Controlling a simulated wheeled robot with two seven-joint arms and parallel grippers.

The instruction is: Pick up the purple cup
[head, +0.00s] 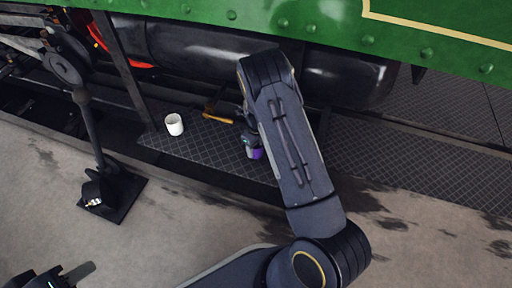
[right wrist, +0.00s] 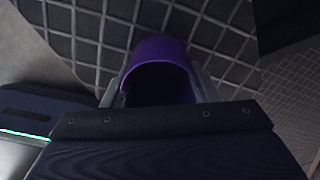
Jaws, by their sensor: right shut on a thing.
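The purple cup (head: 255,154) is on or just above the dark checkered running board (head: 207,149), mostly hidden behind my right gripper (head: 250,138) and arm. In the right wrist view, the purple cup (right wrist: 158,50) sits between the two fingers of my right gripper (right wrist: 158,88), its dark opening facing the camera. The right gripper is shut on the cup. Whether the cup touches the board is hidden. My left gripper (head: 62,276) is at the bottom left corner, away from the cup and partly cut off, so its jaws are unclear.
A white cup (head: 174,124) and a tool with an orange-brown handle (head: 216,116) are on the board left of the purple cup. A dark lever stand (head: 100,150) rises at left. The green tram side (head: 300,22) overhangs the board. The concrete floor in front is mostly clear.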

